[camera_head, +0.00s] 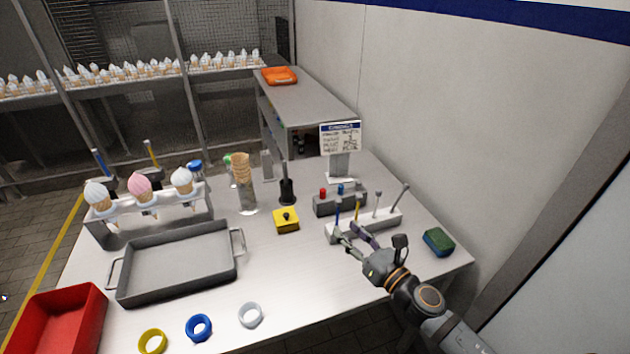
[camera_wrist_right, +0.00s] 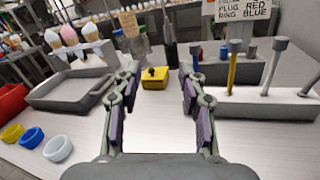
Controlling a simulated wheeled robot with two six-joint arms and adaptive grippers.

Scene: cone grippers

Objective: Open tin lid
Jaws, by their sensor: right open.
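A small yellow tin (camera_head: 286,224) with a black knob on top stands in the middle of the table, and its lid looks closed. It also shows in the right wrist view (camera_wrist_right: 154,83), between and beyond my fingers. My right gripper (camera_head: 352,237) is open and empty, to the right of the tin and apart from it, by the front of a grey rack. Its two spread fingers frame the right wrist view (camera_wrist_right: 158,85). My left gripper is not in view.
A grey rack (camera_head: 376,228) with upright tools stands by my right gripper. Near the tin are a dark upright tool (camera_head: 287,192), a jar of stacked cones (camera_head: 247,198) and a grey tray (camera_head: 180,265). Coloured rings (camera_head: 198,328) lie in front. A green sponge (camera_head: 438,242) lies right.

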